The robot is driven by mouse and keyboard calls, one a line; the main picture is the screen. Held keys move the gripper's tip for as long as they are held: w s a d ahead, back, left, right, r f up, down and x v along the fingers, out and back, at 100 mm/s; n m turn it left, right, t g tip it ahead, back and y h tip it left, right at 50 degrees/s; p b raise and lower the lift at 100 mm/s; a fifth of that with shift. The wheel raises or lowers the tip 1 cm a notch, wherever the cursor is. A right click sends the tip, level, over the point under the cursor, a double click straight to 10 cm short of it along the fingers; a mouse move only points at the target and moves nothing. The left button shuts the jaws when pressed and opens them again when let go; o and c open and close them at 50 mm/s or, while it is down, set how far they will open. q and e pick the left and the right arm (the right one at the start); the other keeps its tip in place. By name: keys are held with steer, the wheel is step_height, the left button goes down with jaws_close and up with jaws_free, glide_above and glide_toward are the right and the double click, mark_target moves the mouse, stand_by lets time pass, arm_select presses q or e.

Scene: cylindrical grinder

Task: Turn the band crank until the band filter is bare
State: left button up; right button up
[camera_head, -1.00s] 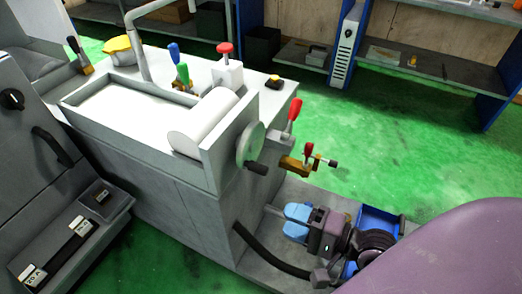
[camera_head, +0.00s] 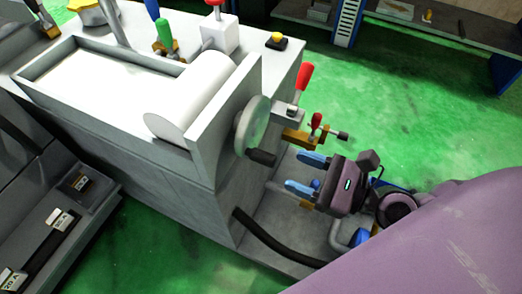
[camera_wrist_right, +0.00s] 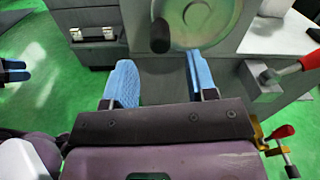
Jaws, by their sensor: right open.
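The band crank (camera_head: 253,125) is a pale green-grey disc with a black handle (camera_head: 262,157) on the end wall of the grey filter tank. The crank also fills the top of the right wrist view (camera_wrist_right: 205,22), its handle (camera_wrist_right: 160,36) pointing at the camera. The band filter (camera_head: 105,75) is a white sheet in the tank's trough beside a white roll (camera_head: 195,95). My right gripper (camera_head: 303,174) is open and empty, its blue fingers apart and short of the handle. Blue fingertips, seemingly of my left gripper (camera_wrist_right: 12,71), show at the right wrist view's left edge; their opening is unclear.
A red-handled lever (camera_head: 303,78) and a brass valve with a red handle (camera_head: 315,122) stick out just beyond the crank. A black hose (camera_head: 262,238) runs below it. A grey unit (camera_head: 60,225) stands at the left. Green floor (camera_head: 400,110) is free at the right.

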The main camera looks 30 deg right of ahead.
mark_target(246, 151)
steer(key=p+x, duration=0.1)
steer(key=x, duration=0.1)
steer(key=p+x, duration=0.3)
steer(key=x, duration=0.2)
steer(key=shift+r, duration=0.35)
steer(key=shift+w+a+f+p, duration=0.15)
steer(key=shift+w+a+p, duration=0.25)
steer(key=shift+w+p, duration=0.15)
arm_select(q)
steer(key=shift+s+a+r+n, duration=0.15)
steer(key=shift+s+r+n, duration=0.15)
steer(key=shift+r, duration=0.25)
steer(key=shift+s+a+r+n, duration=0.1)
steer(key=shift+s+r+n, duration=0.2)
steer(key=shift+r, duration=0.25)
arm_select(e)
steer(key=shift+w+a+f, duration=0.15)
steer(key=shift+f, duration=0.05)
arm_select(q)
steer(key=shift+w, duration=0.15)
arm_select(e)
steer(key=shift+c, duration=0.2)
steer(key=c, duration=0.9)
arm_select(q)
steer(key=shift+w+a, duration=0.1)
steer(key=shift+f, duration=0.1)
arm_select(e)
steer(key=shift+f, duration=0.1)
